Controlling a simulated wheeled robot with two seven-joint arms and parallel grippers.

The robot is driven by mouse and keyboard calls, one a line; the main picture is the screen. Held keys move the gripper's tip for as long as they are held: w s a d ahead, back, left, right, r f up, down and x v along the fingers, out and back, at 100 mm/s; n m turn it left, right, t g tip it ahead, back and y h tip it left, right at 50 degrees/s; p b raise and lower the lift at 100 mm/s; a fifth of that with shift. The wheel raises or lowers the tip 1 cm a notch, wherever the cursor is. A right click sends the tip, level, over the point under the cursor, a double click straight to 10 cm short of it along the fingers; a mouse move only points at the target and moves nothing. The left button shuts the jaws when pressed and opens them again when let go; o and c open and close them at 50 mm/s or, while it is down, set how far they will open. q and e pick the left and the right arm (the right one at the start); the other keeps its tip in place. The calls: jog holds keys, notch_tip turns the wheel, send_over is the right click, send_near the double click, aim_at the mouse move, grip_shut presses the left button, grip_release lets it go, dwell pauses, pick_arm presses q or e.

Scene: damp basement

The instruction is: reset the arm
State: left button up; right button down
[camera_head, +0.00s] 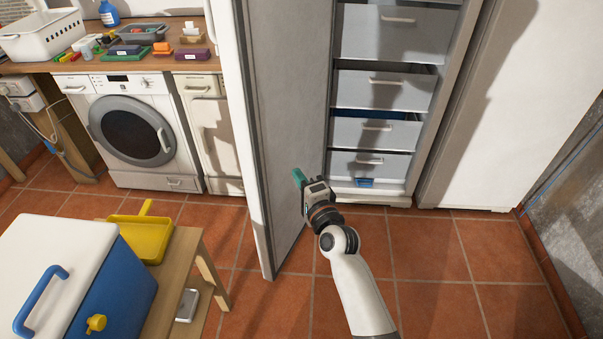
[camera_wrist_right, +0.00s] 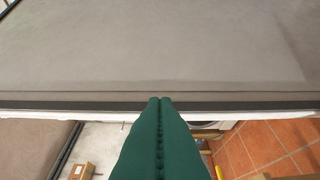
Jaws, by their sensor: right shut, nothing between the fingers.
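My right gripper (camera_head: 298,178) is in front of the inner face of the open freezer door (camera_head: 290,110) in the head view. Its green fingers are closed together and empty. They point toward the door panel; whether they touch it I cannot tell. In the right wrist view the shut fingers (camera_wrist_right: 160,140) meet at their tips near the dark seal and white edge of the door (camera_wrist_right: 160,60). My left gripper is not in view.
The upright freezer (camera_head: 378,92) stands open with several grey drawers. A washing machine (camera_head: 130,130) stands under a cluttered counter (camera_head: 150,62). At the lower left, a blue-and-white cooler (camera_head: 125,280) and a yellow dustpan (camera_head: 140,235) rest on a wooden bench (camera_head: 185,250). Tiled floor (camera_head: 430,270) is free at right.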

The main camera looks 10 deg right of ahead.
dwell(0.3)
jog(key=s+d+f+n+g+h, duration=0.1)
jog(key=s+f+n+g, duration=0.35)
jog(key=f, duration=0.75)
jog(key=s+d+f+n+g, duration=0.1)
jog(key=s+f+n, duration=0.1)
jog(key=s+f, duration=0.75)
jog(key=s+d+f+n+g+h, duration=0.1)
jog(key=s+f+n+g, duration=0.25)
jog(key=f, duration=1.05)
jog(key=s+d+f+n+g, duration=0.2)
jog(key=s+f, duration=0.3)
jog(key=s, duration=0.6)
jog(key=s+d+f+n+g+h, duration=0.1)
jog(key=s+d+f+n+g, duration=0.2)
jog(key=s, duration=0.9)
jog(key=s+d+f+n+g+h, duration=0.1)
jog(key=s+d+f+n+g, duration=0.1)
jog(key=s+f, duration=0.6)
jog(key=s+d+n, duration=0.1)
jog(key=s+d, duration=0.1)
jog(key=s, duration=0.2)
jog(key=shift+d+f+g, duration=0.3)
